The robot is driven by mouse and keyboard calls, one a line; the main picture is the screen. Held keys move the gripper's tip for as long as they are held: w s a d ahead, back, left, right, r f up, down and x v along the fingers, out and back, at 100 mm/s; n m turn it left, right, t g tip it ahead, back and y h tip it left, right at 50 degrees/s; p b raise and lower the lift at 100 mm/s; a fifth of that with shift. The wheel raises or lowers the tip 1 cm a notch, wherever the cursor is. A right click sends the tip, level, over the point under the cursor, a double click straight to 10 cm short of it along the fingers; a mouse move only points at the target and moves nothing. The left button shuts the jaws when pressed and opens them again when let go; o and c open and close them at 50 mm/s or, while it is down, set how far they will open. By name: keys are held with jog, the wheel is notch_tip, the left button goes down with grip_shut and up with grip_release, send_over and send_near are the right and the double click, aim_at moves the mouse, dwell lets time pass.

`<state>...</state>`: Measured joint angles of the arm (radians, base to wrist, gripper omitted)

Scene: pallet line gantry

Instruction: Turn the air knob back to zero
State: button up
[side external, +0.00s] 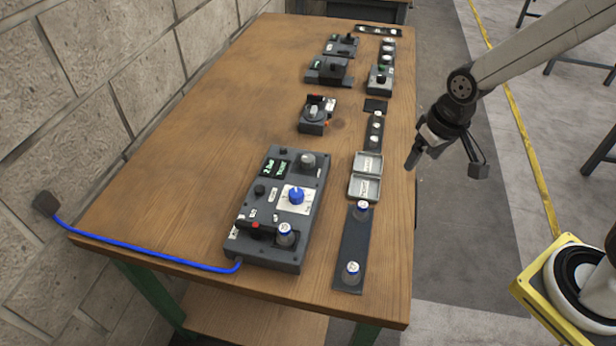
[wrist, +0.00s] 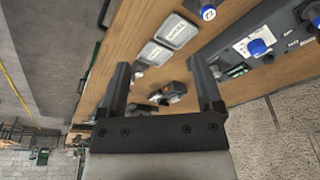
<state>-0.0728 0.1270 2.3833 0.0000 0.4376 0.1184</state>
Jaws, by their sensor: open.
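The blue air knob (side external: 296,195) sits on a white dial plate on top of a dark control box (side external: 313,222) near the front of the table. In the wrist view the blue knob (wrist: 257,47) shows at the upper right, past the right finger. My gripper (side external: 412,162) is in the air beyond the table's right edge, well apart from the knob. In the wrist view my gripper (wrist: 163,85) has its two fingers spread with nothing between them. The knob's pointer is too small to read.
More devices stand behind. The table's left side (side external: 200,150) is clear.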

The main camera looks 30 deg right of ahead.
jog(key=w+a+f+m+g, duration=0.1)
jog(key=w+a, duration=0.7)
jog(key=w, duration=0.1)
jog(key=m+g, duration=0.1)
jog(key=m, duration=0.1)
send_over(296, 192)
notch_tip(296, 192, down, 3)
jog(key=shift+f, duration=0.1)
jog(key=shift+f, duration=0.1)
jog(key=shift+f, duration=3.8)
jog(key=shift+c, duration=0.2)
grip_shut()
